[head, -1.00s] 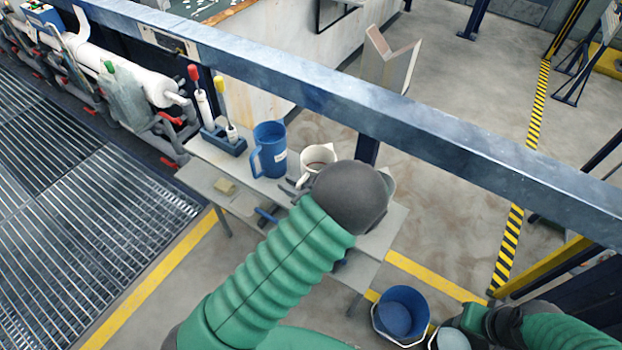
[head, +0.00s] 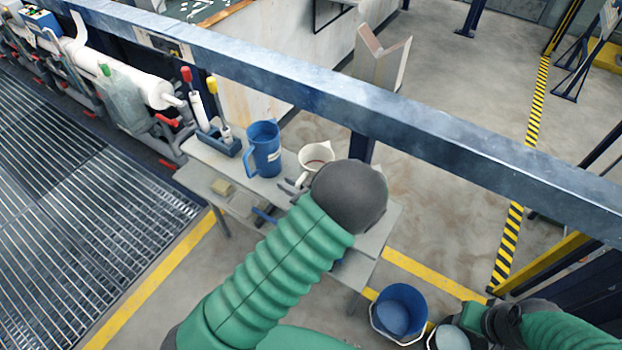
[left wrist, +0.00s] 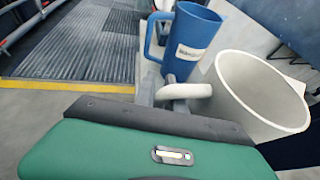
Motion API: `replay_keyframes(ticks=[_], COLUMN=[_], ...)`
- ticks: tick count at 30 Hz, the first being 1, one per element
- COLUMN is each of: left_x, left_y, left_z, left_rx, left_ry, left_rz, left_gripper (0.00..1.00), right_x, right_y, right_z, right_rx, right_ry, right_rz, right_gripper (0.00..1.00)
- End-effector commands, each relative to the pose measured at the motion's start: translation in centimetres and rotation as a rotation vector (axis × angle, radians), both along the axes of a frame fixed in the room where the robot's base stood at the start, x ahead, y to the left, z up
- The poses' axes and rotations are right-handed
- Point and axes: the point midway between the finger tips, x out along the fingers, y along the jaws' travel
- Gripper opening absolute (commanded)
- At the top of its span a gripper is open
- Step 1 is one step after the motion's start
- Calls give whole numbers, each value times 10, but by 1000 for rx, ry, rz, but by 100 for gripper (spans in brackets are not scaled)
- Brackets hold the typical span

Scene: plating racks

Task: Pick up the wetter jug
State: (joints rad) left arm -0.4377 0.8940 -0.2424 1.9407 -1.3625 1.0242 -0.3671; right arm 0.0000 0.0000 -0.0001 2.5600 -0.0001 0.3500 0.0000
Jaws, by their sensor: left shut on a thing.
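A white jug (head: 315,157) and a blue jug (head: 264,150) stand side by side on the grey bench. Both also show in the left wrist view, the white jug (left wrist: 262,95) nearer and the blue jug (left wrist: 190,40) behind it. The blue jug has a white label. My left gripper (head: 294,187) is at the white jug's handle; in the left wrist view the grey fingers (left wrist: 174,90) are shut on that handle. My left forearm hides part of the bench. Which jug is wetter I cannot tell. My right gripper (head: 488,322) is dark and partly hidden low at the right.
A blue holder (head: 220,142) with red- and yellow-topped tools stands left of the blue jug. A sponge (head: 222,187) lies on the bench (head: 195,178). A blue bucket (head: 399,310) stands on the floor at the lower right.

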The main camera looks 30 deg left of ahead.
Motion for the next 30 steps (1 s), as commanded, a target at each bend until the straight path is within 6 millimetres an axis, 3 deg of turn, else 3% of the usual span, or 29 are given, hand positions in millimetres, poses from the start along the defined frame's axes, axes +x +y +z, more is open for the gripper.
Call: replay_keyframes(ticks=[20, 30], left_x=[0, 0], left_y=[1, 0], left_z=[5, 80], left_rx=[1, -1], left_ry=[-3, -6], left_rz=[1, 0], left_gripper=[0, 0], right_x=[0, 0], right_y=[0, 0], right_z=[1, 15], right_rx=[0, 0], right_ry=[0, 0], right_rz=[0, 0], right_gripper=[36, 36])
